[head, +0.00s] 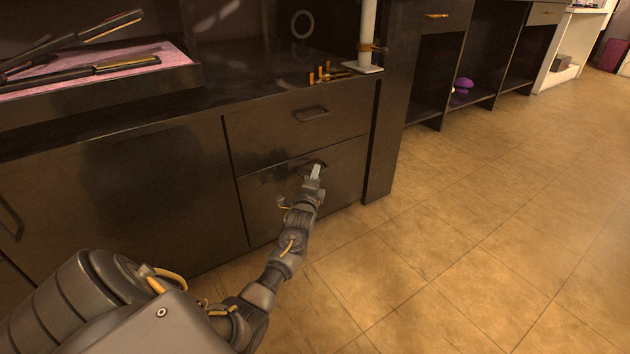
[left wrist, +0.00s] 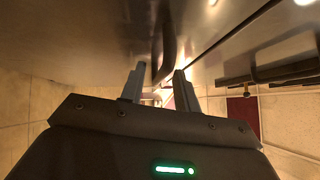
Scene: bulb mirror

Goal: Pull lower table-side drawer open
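The lower drawer (head: 268,205) is a dark glossy front below the upper drawer (head: 265,128) in the dark cabinet. It looks shut, about flush with the upper one. My left gripper (head: 316,170) is at the lower drawer's handle and partly hides it. In the left wrist view the two fingers of my left gripper (left wrist: 160,88) stand apart. The dark handle (left wrist: 168,45) lies just ahead, in line with the gap between the fingertips. I cannot tell whether the fingers touch it. My right gripper is not in view.
The upper drawer's handle (head: 312,113) juts out just above my left gripper. A pink-lined tray (head: 100,82) with dark tools stands on the countertop (head: 255,75). A white post (head: 367,35) stands at the counter's right end. The tiled floor (head: 480,230) to the right is clear.

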